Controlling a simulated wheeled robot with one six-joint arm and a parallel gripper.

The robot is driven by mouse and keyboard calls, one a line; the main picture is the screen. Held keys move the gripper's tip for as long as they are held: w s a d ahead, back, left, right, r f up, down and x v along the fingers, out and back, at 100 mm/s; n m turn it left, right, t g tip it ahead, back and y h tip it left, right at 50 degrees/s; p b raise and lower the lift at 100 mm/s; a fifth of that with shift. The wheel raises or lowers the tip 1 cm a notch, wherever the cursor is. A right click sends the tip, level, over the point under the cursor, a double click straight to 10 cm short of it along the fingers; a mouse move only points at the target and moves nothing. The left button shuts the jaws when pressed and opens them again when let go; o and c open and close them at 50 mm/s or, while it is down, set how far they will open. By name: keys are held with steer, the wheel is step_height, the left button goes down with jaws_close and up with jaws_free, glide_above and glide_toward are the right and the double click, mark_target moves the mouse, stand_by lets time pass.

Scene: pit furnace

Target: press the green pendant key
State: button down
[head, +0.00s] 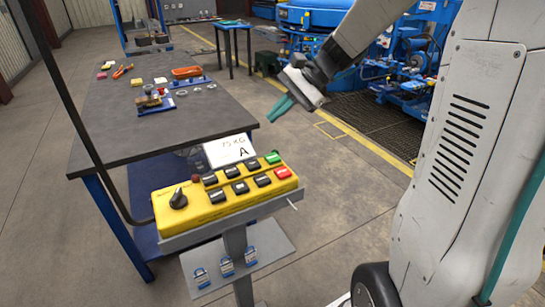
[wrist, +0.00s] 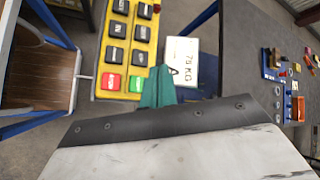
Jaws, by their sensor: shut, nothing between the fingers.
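The yellow pendant box (head: 224,196) rests on a grey stand, with a black rotary knob, several black keys, a red key and a green key. The green key (head: 272,157) is at the far right corner of the box, beside the red key (head: 282,172). In the wrist view the green key (wrist: 138,84) lies just left of my teal fingertips, next to the red key (wrist: 112,81). My gripper (head: 280,108) is shut and empty. In the head view it is up and beyond the green key, apart from it. In the wrist view my gripper (wrist: 157,86) covers the view right of the key.
A white card marked 75 KG (head: 230,150) stands behind the box. A dark-topped workbench (head: 150,120) with small parts is at left. A shelf with blue padlocks (head: 238,266) sits below. Blue machinery (head: 410,60) is behind my arm. Floor right of the pendant is clear.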

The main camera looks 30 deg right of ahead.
mark_target(277, 156)
steer(key=shift+f, duration=0.1)
steer(key=shift+f, duration=4.35)
steer(key=shift+f, duration=0.4)
steer(key=shift+f, duration=0.45)
steer(key=shift+r, duration=0.9)
steer(key=shift+r, duration=2.5)
